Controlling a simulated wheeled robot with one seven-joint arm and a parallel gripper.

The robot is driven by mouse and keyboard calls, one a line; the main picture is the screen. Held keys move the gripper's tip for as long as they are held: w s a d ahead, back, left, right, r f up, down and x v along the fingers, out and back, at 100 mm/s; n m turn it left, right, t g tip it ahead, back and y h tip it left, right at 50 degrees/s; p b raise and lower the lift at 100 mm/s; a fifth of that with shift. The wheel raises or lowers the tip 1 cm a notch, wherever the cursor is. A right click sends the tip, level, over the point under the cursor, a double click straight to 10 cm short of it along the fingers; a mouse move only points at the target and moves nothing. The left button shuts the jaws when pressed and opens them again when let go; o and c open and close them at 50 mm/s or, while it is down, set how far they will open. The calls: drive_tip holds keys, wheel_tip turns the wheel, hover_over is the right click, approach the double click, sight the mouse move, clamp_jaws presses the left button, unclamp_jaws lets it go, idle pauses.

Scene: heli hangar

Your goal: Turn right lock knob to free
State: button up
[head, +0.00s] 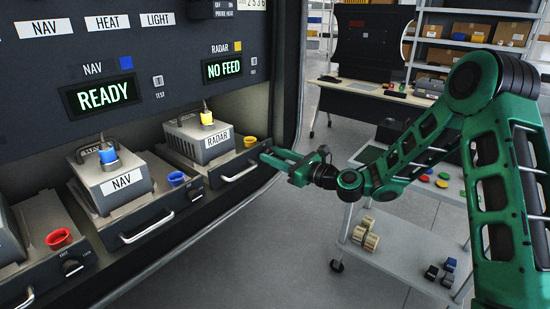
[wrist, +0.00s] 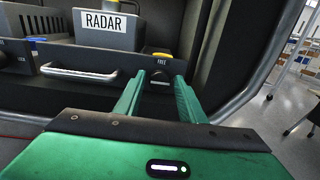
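The right tray, with the grey RADAR unit (head: 205,138) on it, has a front panel with a bar handle (head: 240,174). In the wrist view the RADAR unit (wrist: 105,28) and the handle (wrist: 78,73) are left of my fingers. The right lock knob (wrist: 160,76) looks small and dark below a FREE label. It appears between my fingertips; its pointing direction is unclear, and my gripper covers it in the head view. My gripper (head: 270,158) is at the right end of this panel. Its green fingers (wrist: 160,82) are apart, with no clear contact with the knob.
The NAV tray's handle (head: 147,228) and a blue cup (head: 176,178) are to the left. A yellow cup (head: 250,141) is by the right panel. The cabinet's side edge (head: 296,90) is close to my gripper. A cart (head: 400,245) with small items stands right.

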drive_tip(key=c, duration=0.7)
drive_tip(key=shift+o, duration=0.2)
drive_tip(key=shift+n, duration=0.3)
drive_tip(key=n, duration=0.3)
drive_tip(key=shift+s+a+f+n, duration=0.1)
drive_tip(key=shift+f+n, duration=0.05)
drive_tip(key=shift+n, duration=3.4)
drive_tip(key=shift+s+f+n, duration=0.1)
drive_tip(key=shift+f+n, duration=0.05)
drive_tip(key=shift+n, duration=3.4)
